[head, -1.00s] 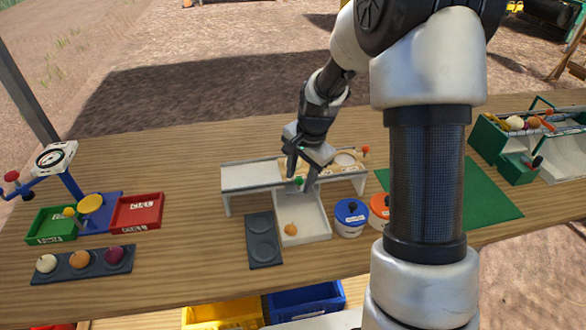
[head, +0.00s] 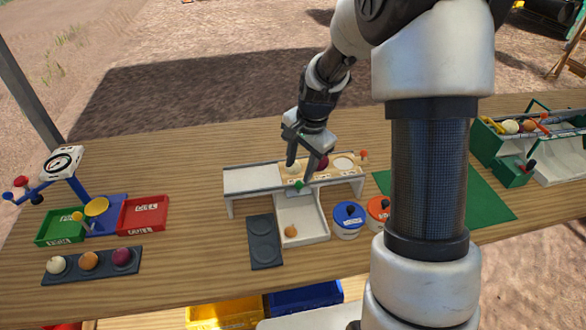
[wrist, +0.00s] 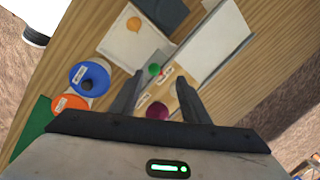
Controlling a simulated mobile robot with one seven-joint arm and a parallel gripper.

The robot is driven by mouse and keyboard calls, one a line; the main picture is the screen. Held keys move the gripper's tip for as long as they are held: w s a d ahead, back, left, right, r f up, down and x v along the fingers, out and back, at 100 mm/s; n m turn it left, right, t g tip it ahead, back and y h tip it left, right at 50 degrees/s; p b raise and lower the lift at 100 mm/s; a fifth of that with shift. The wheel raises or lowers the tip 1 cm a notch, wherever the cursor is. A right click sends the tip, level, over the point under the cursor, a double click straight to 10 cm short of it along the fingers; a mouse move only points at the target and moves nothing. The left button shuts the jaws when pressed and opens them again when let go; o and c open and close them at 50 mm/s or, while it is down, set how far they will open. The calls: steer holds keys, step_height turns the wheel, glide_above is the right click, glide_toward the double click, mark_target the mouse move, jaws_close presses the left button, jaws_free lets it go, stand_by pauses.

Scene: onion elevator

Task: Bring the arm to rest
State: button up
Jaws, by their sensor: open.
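My gripper (head: 306,167) is open and empty above the wooden board part of a low white stand (head: 250,180) in the head view. In the wrist view my gripper (wrist: 160,100) shows both fingers apart, with a dark purple onion (wrist: 157,111) and a green knob (wrist: 153,70) seen between them. A small orange-brown onion (head: 290,231) lies in the white tray (head: 315,228) in front of the stand.
A dark two-well plate (head: 264,242) lies left of the tray. Blue (head: 347,221) and orange (head: 378,212) lidded pots stand to its right. At left are a scale (head: 63,162), green (head: 60,227) and red (head: 143,213) trays, and a dark rack (head: 92,266) with three onions. The table's back left is clear.

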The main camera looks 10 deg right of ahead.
stand_by(0.4)
steer(key=s+r+n+t+h+p, duration=0.1)
steer(key=s+r+n, duration=0.3)
steer(key=r, duration=0.5)
steer(key=s+r+n+t+p, duration=0.1)
steer(key=s+r+n, duration=0.1)
steer(key=s+r, duration=0.6)
steer(key=s+r+n+t+p, duration=0.1)
steer(key=s+r+n, duration=0.4)
steer(key=s, duration=0.8)
steer(key=shift+r+t+p, duration=0.4)
steer(key=shift+r+p, duration=0.2)
steer(key=shift+r, duration=0.8)
steer(key=shift+a, duration=0.1)
